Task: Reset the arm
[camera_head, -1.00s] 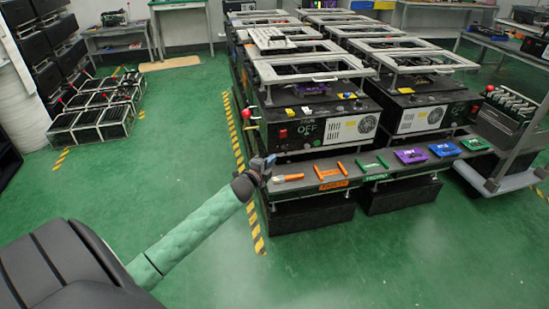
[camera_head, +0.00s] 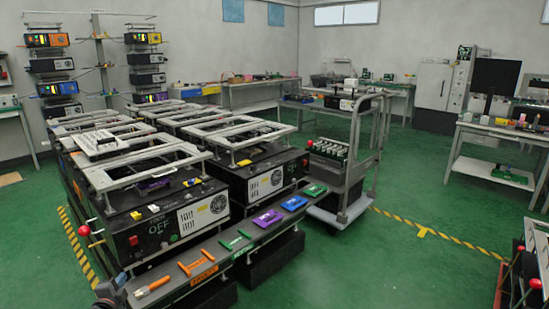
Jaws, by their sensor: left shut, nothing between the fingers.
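My left gripper (camera_head: 117,283) shows only in small part at the lower left, beside the near left corner of the front shelf (camera_head: 215,257). It is shut and empty. A lever with a red ball knob (camera_head: 84,230) stands out from the left side of the near black fixture box marked OFF (camera_head: 150,235). The gripper is below the knob and apart from it. The box has a red switch (camera_head: 133,240), a white fan panel and a metal frame on top. My right gripper is out of view.
The shelf carries orange handles (camera_head: 197,266), a green handle (camera_head: 237,239), a purple part (camera_head: 268,218), a blue part (camera_head: 294,202) and a green part (camera_head: 315,190). A wheeled cart (camera_head: 340,195) stands right of the boxes. Green floor lies open at the right.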

